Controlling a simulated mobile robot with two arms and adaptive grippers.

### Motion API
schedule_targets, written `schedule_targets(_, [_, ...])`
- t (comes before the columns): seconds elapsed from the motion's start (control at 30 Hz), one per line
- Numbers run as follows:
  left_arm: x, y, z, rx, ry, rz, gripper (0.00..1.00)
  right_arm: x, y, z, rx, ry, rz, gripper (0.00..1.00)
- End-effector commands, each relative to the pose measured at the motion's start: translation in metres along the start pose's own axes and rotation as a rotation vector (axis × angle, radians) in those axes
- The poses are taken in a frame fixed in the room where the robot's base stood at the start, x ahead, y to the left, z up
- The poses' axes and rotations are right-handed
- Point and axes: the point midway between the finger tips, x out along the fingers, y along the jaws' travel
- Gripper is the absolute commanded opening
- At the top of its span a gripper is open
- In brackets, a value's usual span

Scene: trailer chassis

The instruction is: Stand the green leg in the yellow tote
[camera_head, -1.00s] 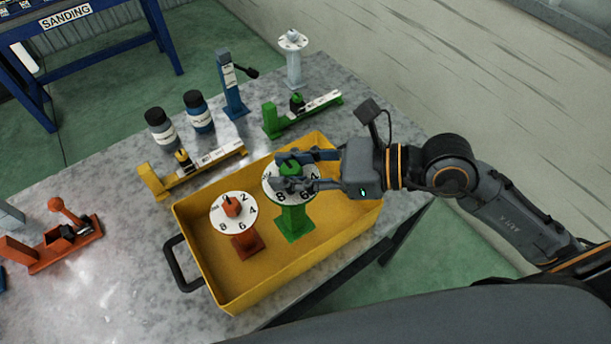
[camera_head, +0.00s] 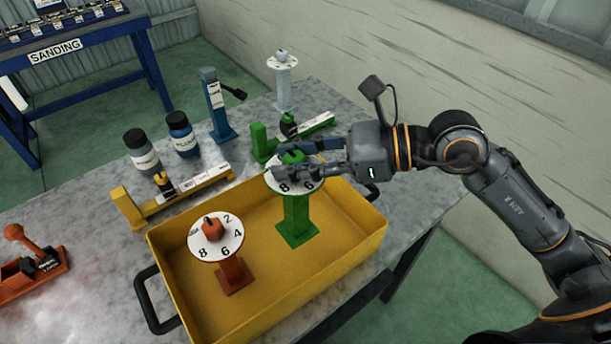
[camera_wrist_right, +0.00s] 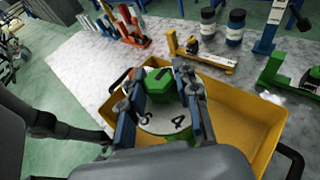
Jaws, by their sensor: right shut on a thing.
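The green leg (camera_head: 296,215) is upright inside the yellow tote (camera_head: 345,262), towards its far side. It has a white numbered disc and a green knob on top. My right gripper (camera_head: 298,160) is shut on the green knob, which also shows between both fingers in the right wrist view (camera_wrist_right: 159,85). I cannot tell whether the leg's foot touches the tote floor. An orange leg (camera_head: 231,272) with a white numbered disc stands in the tote, to the left of the green leg and apart from it.
An orange fixture (camera_head: 35,272) lies at left.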

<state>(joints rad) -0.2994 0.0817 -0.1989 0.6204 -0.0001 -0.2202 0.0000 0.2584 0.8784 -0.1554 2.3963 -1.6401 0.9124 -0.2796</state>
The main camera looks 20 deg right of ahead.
Motion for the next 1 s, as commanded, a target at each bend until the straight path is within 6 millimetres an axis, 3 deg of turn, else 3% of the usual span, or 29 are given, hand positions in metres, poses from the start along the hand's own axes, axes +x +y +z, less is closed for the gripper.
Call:
schedule_targets(0.3, [-0.006,0.001,-0.001,0.0,0.001,0.001,0.94,0.006,-0.034,-0.038,0.006,-0.002,-0.002,0.0])
schedule_targets(0.63, [-0.011,0.002,-0.002,0.0,0.001,0.003,0.94,0.011,-0.052,-0.062,0.005,-0.003,-0.001,0.0])
schedule_targets(0.8, [-0.021,0.002,-0.003,0.0,0.001,0.003,0.94,0.017,-0.051,-0.081,0.004,-0.003,0.0,0.0])
schedule_targets(1.0, [-0.021,0.002,-0.003,0.0,0.001,0.003,0.94,0.019,-0.051,-0.089,-0.002,-0.003,-0.001,0.0])
